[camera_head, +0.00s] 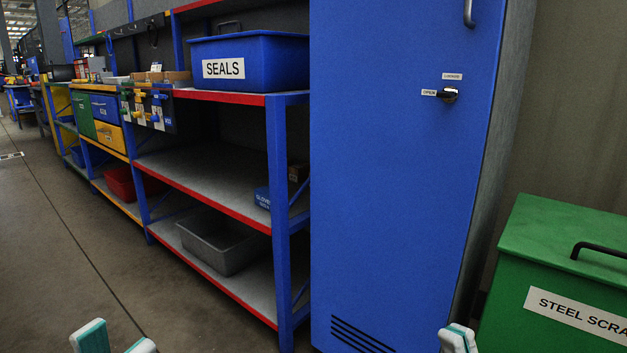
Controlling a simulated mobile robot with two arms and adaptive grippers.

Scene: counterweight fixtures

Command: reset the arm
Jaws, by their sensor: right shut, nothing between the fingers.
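My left gripper (116,341) shows at the bottom left edge. Its two white and teal fingertips stand apart with floor between them, and nothing is held. My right gripper (458,339) shows at the bottom edge, in front of the lower right part of the blue cabinet (395,190). Its fingertips are together with nothing between them. The rest of both arms is out of view. The cabinet door looks shut. It has a black knob (449,95) with small labels above and to its left, and a grey handle (469,12) at the top.
A green "STEEL SCRA..." bin (530,240) with a black handle stands at the right. Left of the cabinet is a blue and red shelf (210,165) with a blue "SEALS" bin (275,75) and a grey tub (205,250). Open floor (50,240) lies at the left.

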